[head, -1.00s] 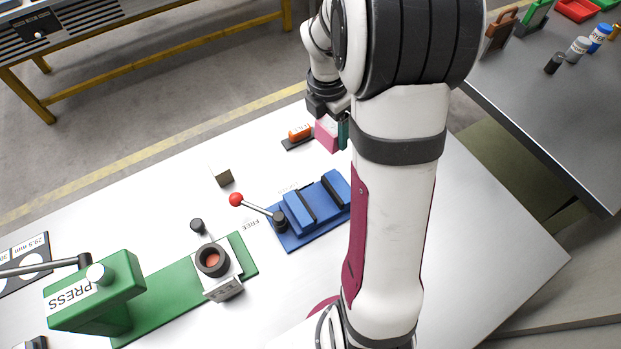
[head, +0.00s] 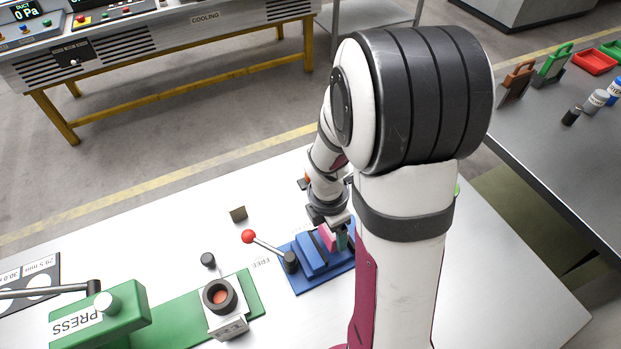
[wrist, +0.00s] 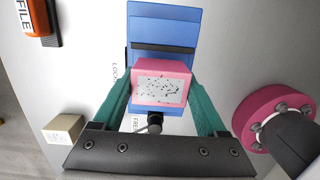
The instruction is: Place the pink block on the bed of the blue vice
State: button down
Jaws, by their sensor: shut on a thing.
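The pink block (wrist: 163,68) is between the green fingers of my gripper (wrist: 162,95) in the wrist view, with a speckled pale face toward the camera. In the head view the pink block (head: 326,237) is over the blue vice (head: 310,262), partly hidden by my wrist. My gripper (head: 333,238) is shut on the block. In the wrist view the blue vice (wrist: 162,22) shows behind the block, with a dark jaw strip. I cannot tell whether the block touches the bed.
A red-knobbed lever (head: 249,237) sticks out left of the vice. A green press (head: 100,315) stands at the lower left. An orange file (wrist: 36,18) is at the upper left of the wrist view.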

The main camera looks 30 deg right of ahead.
aim_at(332, 237)
jog(key=shift+f, duration=1.35)
jog(key=shift+f, duration=0.15)
grip_release()
notch_tip(332, 237, up, 13)
jog(key=a, duration=0.2)
jog(key=s+a+r+m+y, duration=0.3)
jog(key=s+a+m, duration=0.9)
jog(key=m, duration=1.1)
jog(key=shift+s+r+m, duration=0.3)
jog(key=shift+s+r, duration=0.25)
jog(key=shift+s, duration=0.6)
